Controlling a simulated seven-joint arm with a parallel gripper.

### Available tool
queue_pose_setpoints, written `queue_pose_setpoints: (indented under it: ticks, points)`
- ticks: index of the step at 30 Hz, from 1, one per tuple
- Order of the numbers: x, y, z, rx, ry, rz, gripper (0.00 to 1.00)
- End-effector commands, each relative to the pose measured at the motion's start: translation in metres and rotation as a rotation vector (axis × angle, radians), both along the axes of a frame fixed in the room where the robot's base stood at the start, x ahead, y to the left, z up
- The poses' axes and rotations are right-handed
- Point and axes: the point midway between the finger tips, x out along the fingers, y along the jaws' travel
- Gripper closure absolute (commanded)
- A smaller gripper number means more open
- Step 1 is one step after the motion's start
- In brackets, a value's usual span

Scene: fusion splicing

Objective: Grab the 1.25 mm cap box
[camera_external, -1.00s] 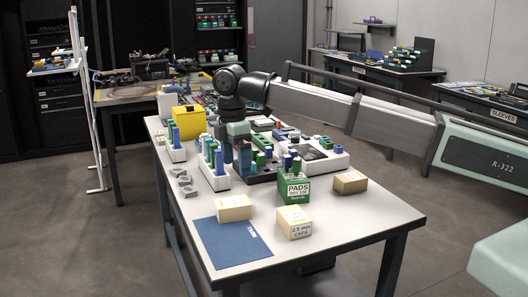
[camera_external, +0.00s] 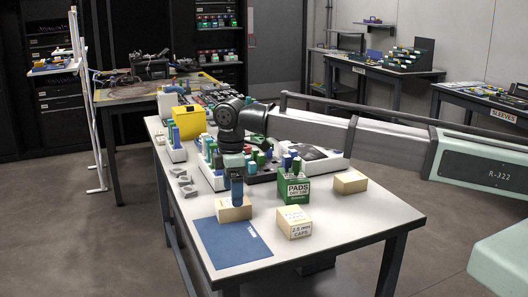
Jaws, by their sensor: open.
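A tan box (camera_external: 234,214) sits at the back edge of the blue mat (camera_external: 238,247); its label does not show, so I cannot tell whether it is the 1.25 mm cap box. My gripper (camera_external: 236,203) is open and points down right at this box, its fingers overlapping the top in the picture. I cannot tell whether they touch it. A second tan box (camera_external: 295,228), labelled 2.5 mm caps, stands to the right near the front. A third tan box (camera_external: 350,183) is farther right, with no readable label.
A green and white pads box (camera_external: 294,191) stands right of my gripper. Behind are white racks of coloured bottles (camera_external: 215,176), a yellow box (camera_external: 188,122) and grey parts (camera_external: 183,181). The table's front right is clear.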

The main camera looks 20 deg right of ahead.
Motion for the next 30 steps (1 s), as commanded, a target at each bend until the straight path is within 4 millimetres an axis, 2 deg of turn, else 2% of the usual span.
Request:
queue_pose_setpoints:
  ticks: [8,18,25,30]
  points:
    - [-0.001,0.000,-0.013,-0.001,0.001,0.000,0.06]
    - [-0.002,0.002,-0.053,-0.001,0.000,0.000,0.06]
    - [-0.001,0.002,-0.054,0.000,0.000,0.000,0.06]
    - [-0.001,0.002,-0.054,0.000,0.000,0.000,0.22]
